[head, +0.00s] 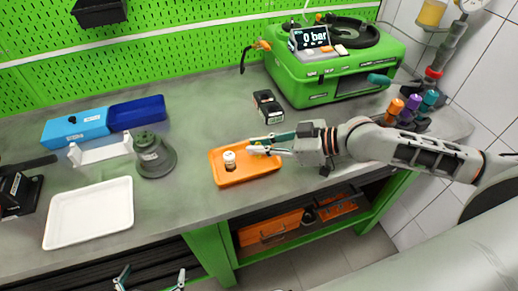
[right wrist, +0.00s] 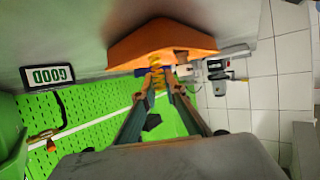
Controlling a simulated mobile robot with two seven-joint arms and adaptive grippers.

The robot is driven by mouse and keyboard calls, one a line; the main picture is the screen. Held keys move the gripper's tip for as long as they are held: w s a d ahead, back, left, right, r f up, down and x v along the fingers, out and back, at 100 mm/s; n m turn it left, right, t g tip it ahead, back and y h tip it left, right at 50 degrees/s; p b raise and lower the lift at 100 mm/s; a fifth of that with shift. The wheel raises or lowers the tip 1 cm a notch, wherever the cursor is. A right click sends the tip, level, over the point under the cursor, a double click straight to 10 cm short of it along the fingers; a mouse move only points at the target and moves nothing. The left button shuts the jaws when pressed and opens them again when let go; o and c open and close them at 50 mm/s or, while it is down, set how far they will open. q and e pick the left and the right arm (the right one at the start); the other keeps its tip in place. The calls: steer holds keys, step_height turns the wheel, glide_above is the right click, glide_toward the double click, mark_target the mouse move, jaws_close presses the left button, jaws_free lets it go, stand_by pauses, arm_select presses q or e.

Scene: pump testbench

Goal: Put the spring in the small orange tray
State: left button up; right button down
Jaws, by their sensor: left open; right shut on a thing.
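The small orange tray (head: 262,170) sits on the grey workbench, and it fills the upper middle of the right wrist view (right wrist: 130,50). My right gripper (head: 258,149) is over the tray's right part. In the right wrist view, my right gripper (right wrist: 157,92) is shut on a yellow-orange spring (right wrist: 156,77), which points toward the tray. I cannot tell whether the spring touches the tray. The spring is mostly hidden in the head view. My left gripper (head: 150,280) is open and empty at the bottom edge, in front of the bench.
A small white part (head: 229,158) stands in the tray's left half. A dark grey pump part (head: 153,156), a white tray (head: 90,212) and blue boxes (head: 105,122) lie to the left. A black device (head: 268,106) and a green test unit (head: 320,75) stand behind.

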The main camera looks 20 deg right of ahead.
steer(key=shift+f, duration=0.55)
arm_select(q)
steer(key=shift+d+r, duration=0.1)
steer(key=shift+d, duration=0.25)
arm_select(e)
steer(key=shift+f, duration=0.15)
steer(key=shift+f, duration=0.15)
steer(key=c, duration=2.1)
jaws_free()
arm_select(q)
steer(key=shift+w, duration=0.1)
